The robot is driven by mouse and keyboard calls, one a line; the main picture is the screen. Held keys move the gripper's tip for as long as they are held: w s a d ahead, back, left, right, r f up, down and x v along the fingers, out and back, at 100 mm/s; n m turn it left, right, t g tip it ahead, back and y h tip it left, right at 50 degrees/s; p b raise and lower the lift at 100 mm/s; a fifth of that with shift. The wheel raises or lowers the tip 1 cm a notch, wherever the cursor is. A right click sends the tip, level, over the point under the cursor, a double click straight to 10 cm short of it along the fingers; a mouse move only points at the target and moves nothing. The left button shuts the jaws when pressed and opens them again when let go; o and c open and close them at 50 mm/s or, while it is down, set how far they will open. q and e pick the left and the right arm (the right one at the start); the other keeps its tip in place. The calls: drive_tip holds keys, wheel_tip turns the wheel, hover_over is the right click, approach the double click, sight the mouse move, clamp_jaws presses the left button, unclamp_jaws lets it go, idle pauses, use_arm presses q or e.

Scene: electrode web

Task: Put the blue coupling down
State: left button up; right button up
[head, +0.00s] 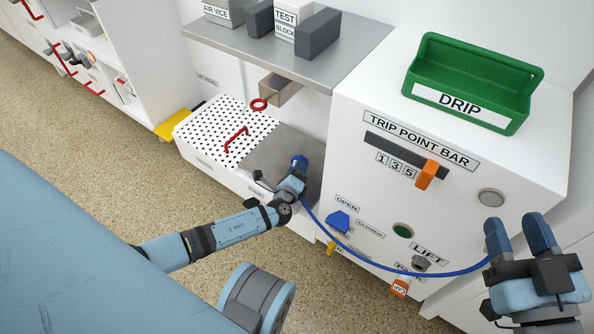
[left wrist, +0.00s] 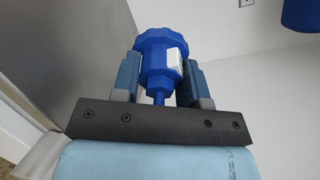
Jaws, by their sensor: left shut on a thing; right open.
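The blue coupling (head: 299,162) is held in my left gripper (head: 293,180), in front of the grey metal top beside the perforated plate. In the left wrist view the coupling (left wrist: 158,58) sits between both fingers of my left gripper (left wrist: 158,85), with a white label on its side. I cannot tell whether it touches a surface. A blue hose (head: 385,265) sags from the left gripper across the cabinet front towards my right gripper (head: 522,236). The hose's far end is hidden near that gripper. My right gripper is open, its two fingers apart, at the right edge.
The white cabinet has a trip point bar (head: 418,158), an orange slider, and several knobs and plugs. A green drip tray (head: 470,82) stands on top. A perforated plate (head: 212,128) with a red handle and a grey metal top (head: 262,160) lie left. Grey and white blocks stand on the shelf (head: 340,55).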

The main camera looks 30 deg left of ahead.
use_arm(q)
drive_tip(key=shift+f, duration=0.1)
drive_tip(key=shift+f, duration=0.45)
drive_tip(key=o, duration=1.1)
drive_tip(key=shift+c, duration=0.2)
use_arm(e)
drive_tip(key=shift+f, duration=0.1)
use_arm(q)
drive_tip(key=shift+r, duration=0.3)
drive_tip(key=v, duration=0.1)
drive_tip(key=p+v, duration=0.1)
drive_tip(key=v, duration=0.2)
drive_tip(key=shift+s+r+p, duration=0.25)
drive_tip(key=shift+r+p, duration=0.1)
drive_tip(key=shift+r, duration=0.05)
drive_tip(key=p+v, duration=0.1)
drive_tip(key=v, duration=0.6)
drive_tip(key=shift+s+p, duration=0.3)
drive_tip(key=shift+p, duration=0.05)
use_arm(e)
drive_tip(key=shift+s+a+f+m+g+h, duration=0.2)
drive_tip(key=shift+s+a+m+g, duration=0.15)
drive_tip(key=shift+m, duration=0.25)
drive_tip(key=shift+s+a+f+m+g+h, duration=0.15)
drive_tip(key=shift+s+m+g+h, duration=0.1)
drive_tip(key=shift+s+m, duration=0.25)
